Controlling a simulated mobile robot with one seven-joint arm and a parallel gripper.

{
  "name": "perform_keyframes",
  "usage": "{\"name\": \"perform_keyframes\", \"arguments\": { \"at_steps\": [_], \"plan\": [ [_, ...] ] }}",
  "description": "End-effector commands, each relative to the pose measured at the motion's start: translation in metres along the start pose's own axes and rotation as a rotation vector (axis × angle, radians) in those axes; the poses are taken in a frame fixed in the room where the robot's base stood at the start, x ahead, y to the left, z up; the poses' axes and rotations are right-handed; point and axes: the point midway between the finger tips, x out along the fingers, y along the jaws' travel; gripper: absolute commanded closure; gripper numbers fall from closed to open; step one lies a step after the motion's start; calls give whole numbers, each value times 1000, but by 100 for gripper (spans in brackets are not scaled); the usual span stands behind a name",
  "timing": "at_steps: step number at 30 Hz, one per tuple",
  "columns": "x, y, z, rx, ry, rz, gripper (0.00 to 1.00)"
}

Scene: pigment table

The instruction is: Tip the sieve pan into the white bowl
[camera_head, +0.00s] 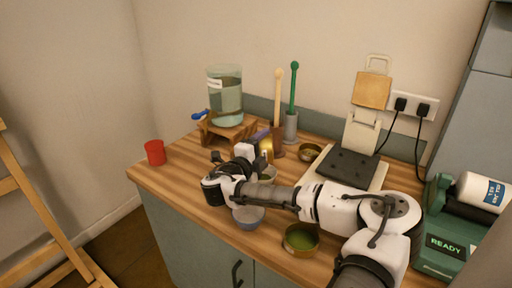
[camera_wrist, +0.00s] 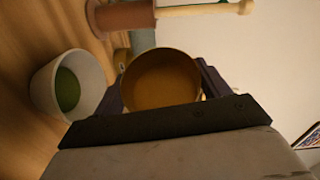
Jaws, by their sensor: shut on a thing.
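My gripper (camera_head: 259,150) is shut on the sieve pan (camera_head: 267,145), a round brass-coloured pan turned on its side above the worktop. In the wrist view the pan (camera_wrist: 162,76) shows a plain orange-brown round face between the dark fingers (camera_wrist: 160,120); whether this is its inside or underside I cannot tell. The white bowl (camera_wrist: 98,72) has green matter in it and stands just below the pan, towards the table. In the head view the white bowl (camera_head: 268,178) is partly hidden by my arm.
A blue-white bowl (camera_head: 248,221) and a brass pan of green matter (camera_head: 301,250) stand near the front edge. A brown holder (camera_head: 278,150) with a cream-handled tool is close behind the gripper. A glass jar (camera_head: 225,100) on a wooden stand and a red cup (camera_head: 155,153) are left.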

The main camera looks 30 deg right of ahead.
Motion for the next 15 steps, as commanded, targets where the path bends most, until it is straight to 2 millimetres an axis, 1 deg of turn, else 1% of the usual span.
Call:
{"name": "perform_keyframes", "arguments": {
  "at_steps": [1, 8, 11, 15],
  "plan": [
    [2, -2, -4, 13, 1, 5, 51],
    [5, -5, -9, 61, -5, 25, 51],
    [6, -9, -12, 118, -10, 54, 51],
    [9, -19, -19, 248, -21, 125, 51]
  ]
}}
